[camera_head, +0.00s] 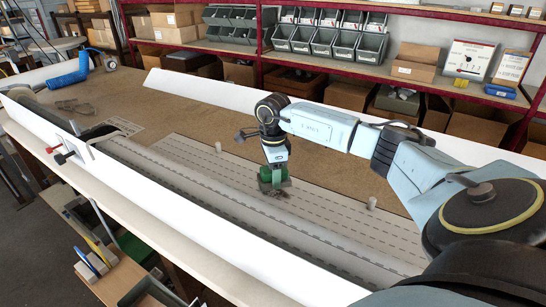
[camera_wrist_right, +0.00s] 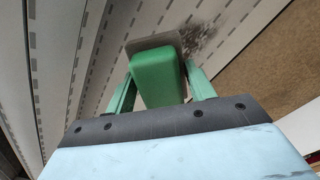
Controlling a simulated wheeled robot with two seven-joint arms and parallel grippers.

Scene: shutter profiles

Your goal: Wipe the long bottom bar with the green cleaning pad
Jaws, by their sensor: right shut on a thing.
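My right gripper (camera_head: 272,168) is shut on the green cleaning pad (camera_head: 271,182), with its jaws pointing down. In the right wrist view the green block of the pad (camera_wrist_right: 158,76) sits between my gripper's green fingers (camera_wrist_right: 160,92), on a flat grey base. The pad is over a pale slotted profile (camera_head: 330,219) that lies lengthwise on the bench; whether it touches is hard to tell. A dark, speckled smudge (camera_wrist_right: 205,38) shows just beside the pad's base, and also in the head view (camera_head: 278,194). My left gripper is not in view.
A long grey rounded profile (camera_head: 190,170) lies alongside the slotted one. White boards (camera_head: 230,227) edge the bench. A red-handled clamp (camera_head: 66,155) stands at the left edge. Shelves with bins (camera_head: 315,40) are behind.

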